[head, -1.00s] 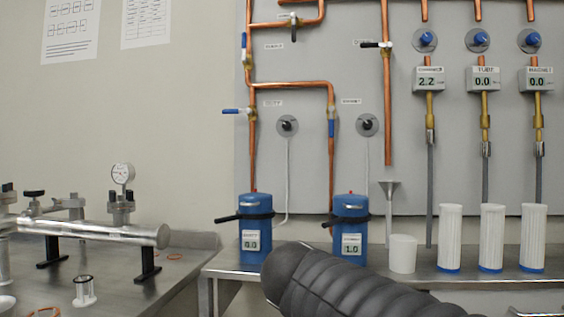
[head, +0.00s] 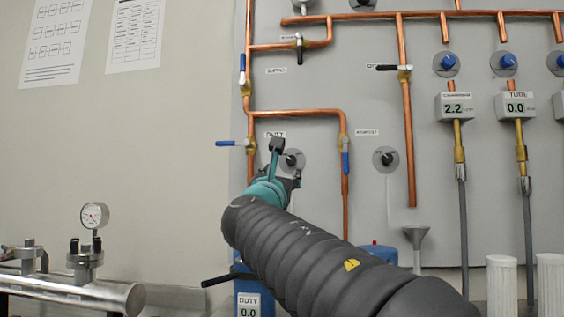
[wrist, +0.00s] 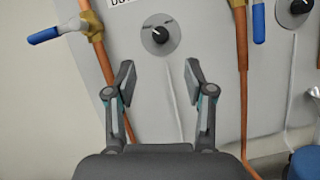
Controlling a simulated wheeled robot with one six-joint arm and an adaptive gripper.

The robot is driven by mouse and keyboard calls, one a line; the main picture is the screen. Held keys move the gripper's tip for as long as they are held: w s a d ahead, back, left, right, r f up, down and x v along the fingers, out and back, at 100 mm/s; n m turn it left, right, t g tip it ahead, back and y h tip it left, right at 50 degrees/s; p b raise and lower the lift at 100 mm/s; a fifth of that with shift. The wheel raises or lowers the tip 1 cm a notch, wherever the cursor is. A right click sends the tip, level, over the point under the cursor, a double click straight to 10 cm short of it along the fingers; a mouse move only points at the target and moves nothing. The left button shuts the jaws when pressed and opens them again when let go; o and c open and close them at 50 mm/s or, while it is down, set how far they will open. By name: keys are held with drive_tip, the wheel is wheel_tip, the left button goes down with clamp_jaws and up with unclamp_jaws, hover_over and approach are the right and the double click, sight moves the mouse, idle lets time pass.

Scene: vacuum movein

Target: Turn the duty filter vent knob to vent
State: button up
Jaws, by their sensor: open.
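The duty vent knob (head: 293,159) is a small black knob on a grey round plate, under the DUTY label on the wall panel. In the wrist view the knob (wrist: 160,35) shows ahead of and above my fingertips, apart from them, with a pale pointer line on it. My gripper (head: 285,165) is in front of the panel and partly covers the knob's plate in the head view. In the wrist view my gripper (wrist: 160,75) is open, with nothing between its fingers. The setting at which the knob points is too small to read.
A blue-handled valve (head: 236,143) is left of the knob, and another (head: 345,155) is right of it on copper pipe. A second black knob (head: 386,159) lies further right. The blue duty canister (head: 248,300) stands below, partly hidden by my arm.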

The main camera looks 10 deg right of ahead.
sight(291, 161)
drive_tip(key=p+x, duration=0.2)
drive_tip(key=x, duration=0.8)
drive_tip(key=shift+p, duration=0.3)
drive_tip(key=shift+c, duration=0.3)
clamp_jaws()
